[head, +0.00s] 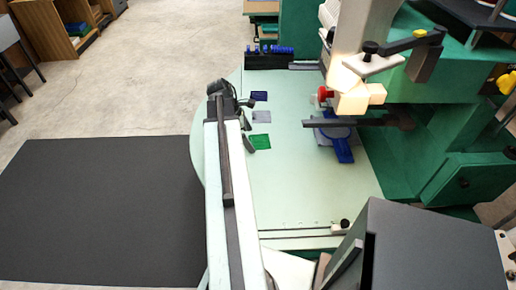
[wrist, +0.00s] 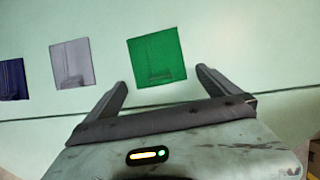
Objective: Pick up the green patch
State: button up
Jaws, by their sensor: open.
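The green patch (head: 260,142) lies flat on the pale green table of the machine in the head view. In the wrist view the green patch (wrist: 157,57) is a square, just beyond the fingertips and between their lines. My gripper (wrist: 160,78) is open and empty, with one finger at each side. In the head view my gripper (head: 247,122) is at the table's left part, close beside the patches. I cannot tell its height above the table.
A grey patch (head: 261,116) and a dark blue patch (head: 259,96) lie in a row beyond the green one. The machine's head with a red knob (head: 324,93) and a blue part (head: 337,142) stand to the right. Bare table (head: 300,195) lies nearer.

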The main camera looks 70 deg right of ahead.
jog(key=shift+s+f, duration=0.1)
jog(key=shift+f, duration=0.1)
jog(key=c, duration=1.3)
jog(key=shift+c, duration=0.2)
notch_tip(320, 180, up, 10)
jog(key=p, duration=1)
